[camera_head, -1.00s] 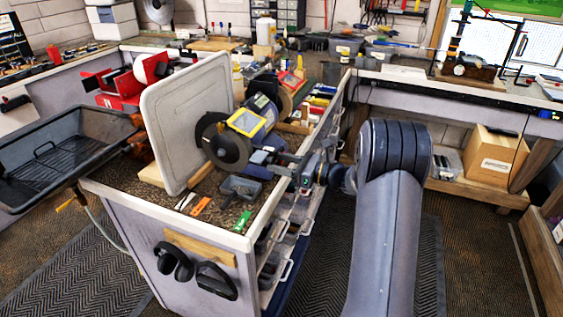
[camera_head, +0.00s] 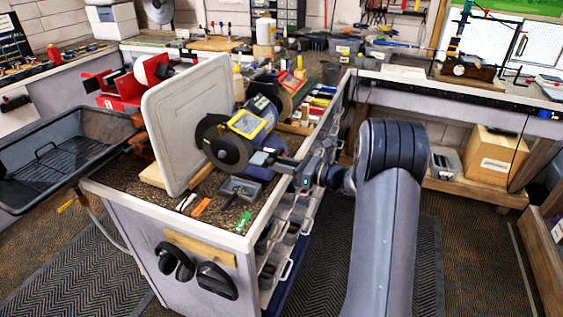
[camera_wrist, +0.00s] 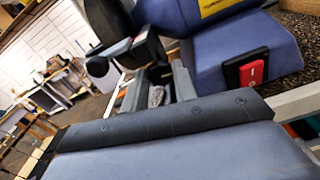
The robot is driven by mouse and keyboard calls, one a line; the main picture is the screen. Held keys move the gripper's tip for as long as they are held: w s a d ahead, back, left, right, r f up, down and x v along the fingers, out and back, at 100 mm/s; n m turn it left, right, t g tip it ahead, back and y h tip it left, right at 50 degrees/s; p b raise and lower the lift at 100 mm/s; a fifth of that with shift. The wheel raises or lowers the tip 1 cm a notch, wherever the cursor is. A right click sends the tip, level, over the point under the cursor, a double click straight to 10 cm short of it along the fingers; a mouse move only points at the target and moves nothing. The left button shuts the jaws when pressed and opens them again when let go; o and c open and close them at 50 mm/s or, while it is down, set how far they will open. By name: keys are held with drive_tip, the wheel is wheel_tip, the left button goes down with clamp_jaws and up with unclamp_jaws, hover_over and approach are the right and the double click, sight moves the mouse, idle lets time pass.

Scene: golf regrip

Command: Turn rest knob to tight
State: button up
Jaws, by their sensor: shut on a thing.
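The bench grinder (camera_head: 262,108) stands on the bench, with a dark wheel and a yellow-framed eye shield (camera_head: 246,123) facing the front. In the wrist view its blue body (camera_wrist: 215,55) carries a red switch (camera_wrist: 252,72). My gripper (camera_head: 282,162) reaches in from the right, low beside the near wheel. In the wrist view my gripper (camera_wrist: 158,86) is shut on a small greyish piece, seemingly the rest knob (camera_wrist: 156,96), below the dark rest parts (camera_wrist: 112,58). The knob's marking and exact angle cannot be read.
A large pale board (camera_head: 187,125) stands upright left of the grinder. A dark tray (camera_head: 240,189) and small coloured items lie on the bench's near end. Ear muffs (camera_head: 174,261) hang on the front. Open drawers (camera_head: 290,228) line the right side below my arm.

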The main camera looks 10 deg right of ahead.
drive_tip(key=shift+m+p, duration=0.55)
drive_tip(key=shift+m, duration=0.55)
drive_tip(key=o, duration=1)
drive_tip(key=shift+d, duration=0.1)
drive_tip(key=b+v, duration=0.2)
drive_tip(key=v, duration=0.8)
drive_tip(key=shift+s+d, duration=0.2)
drive_tip(key=shift+d, duration=0.05)
